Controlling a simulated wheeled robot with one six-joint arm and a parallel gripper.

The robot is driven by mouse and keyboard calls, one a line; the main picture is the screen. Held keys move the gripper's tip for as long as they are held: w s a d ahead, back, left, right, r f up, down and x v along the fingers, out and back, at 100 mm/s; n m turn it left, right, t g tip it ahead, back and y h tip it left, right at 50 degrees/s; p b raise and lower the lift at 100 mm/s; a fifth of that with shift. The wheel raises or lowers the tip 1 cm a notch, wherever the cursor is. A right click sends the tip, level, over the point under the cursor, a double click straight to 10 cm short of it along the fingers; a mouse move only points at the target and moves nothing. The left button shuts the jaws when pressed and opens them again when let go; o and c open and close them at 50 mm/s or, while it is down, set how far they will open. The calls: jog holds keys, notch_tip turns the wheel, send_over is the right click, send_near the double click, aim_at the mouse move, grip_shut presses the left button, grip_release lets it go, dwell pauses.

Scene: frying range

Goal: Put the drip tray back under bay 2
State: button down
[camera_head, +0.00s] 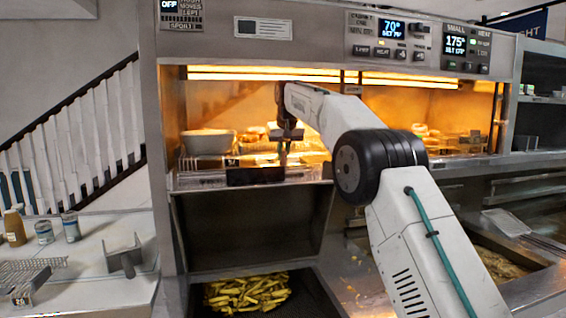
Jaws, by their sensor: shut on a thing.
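A shallow metal tray (205,181), which looks like the drip tray, lies along the front lip of the lit warming cabinet at the left. A black block (255,176), perhaps its handle, is on its front edge. My gripper (284,160) points down at this edge, just right of the black block. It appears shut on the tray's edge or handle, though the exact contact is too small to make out. Below is a dark open compartment (250,225). No bay number is readable, and my arm hides part of the cabinet's right side.
A white container (208,142) and food stand in the lit cabinet behind my gripper. Fries (247,292) lie in a dark basin below. A fryer well (500,262) is at the right. Bottles and cans (44,231) stand on the left counter (90,285).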

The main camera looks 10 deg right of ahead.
aim_at(285, 151)
jog(key=shift+f, duration=1.4)
jog(key=shift+f, duration=0.1)
jog(key=c, duration=1.5)
grip_release()
jog(key=v, duration=0.5)
jog(key=shift+r, duration=0.3)
jog(key=s, duration=1.2)
jog(key=shift+f, duration=0.2)
jog(key=shift+s, duration=0.1)
